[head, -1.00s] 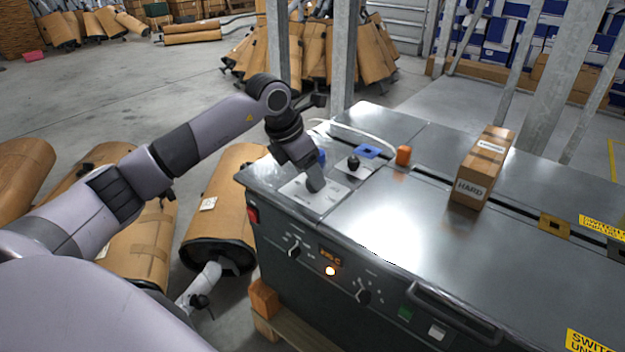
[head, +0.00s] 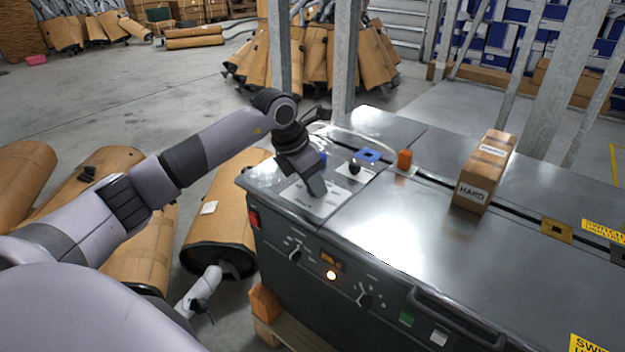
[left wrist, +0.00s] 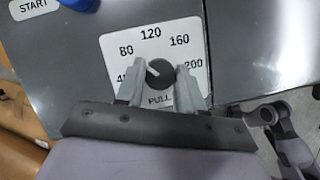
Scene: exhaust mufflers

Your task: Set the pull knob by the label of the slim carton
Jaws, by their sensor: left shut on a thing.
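The pull knob (left wrist: 160,74) is dark and round, on a white dial plate (left wrist: 112,46) marked 40, 80, 120, 160 and 200, with PULL below it. Its pale pointer line is toward the 80 side in the left wrist view. My left gripper (left wrist: 158,88) is shut on the knob, one finger on each side. In the head view my left gripper (head: 318,192) is down at the plate and hides the knob. The slim carton (head: 485,172) stands upright on the grey machine top; its front label (head: 471,192) reads HARD. My right gripper is not in view.
Grey posts (head: 345,60) rise behind. Wrapped mufflers (head: 222,225) lie left of the machine.

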